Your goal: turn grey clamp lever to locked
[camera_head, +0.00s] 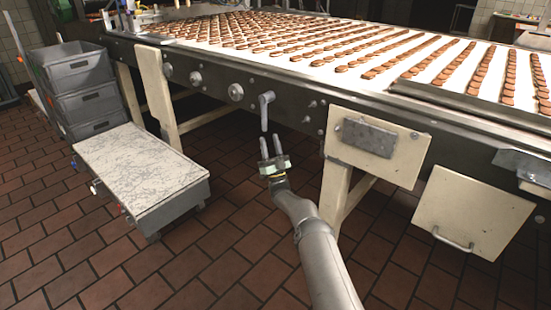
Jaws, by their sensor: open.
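The grey clamp lever (265,110) is on the side rail of the conveyor, in the middle of the view. Its handle hangs roughly straight down from a rounded top. My gripper (269,147) is just below the lever, with its two fingers pointing up toward it. The fingers are apart and nothing is between them. The lever's lower end is close to the fingertips, but I cannot tell whether they touch.
The conveyor (425,92) carries rows of brown biscuits. Round knobs (236,92) sit left of the lever. A cream panel with a grey box (370,137) is to the right. A low marble-topped cart (140,165) and stacked grey crates (78,75) stand left. Tiled floor lies open below.

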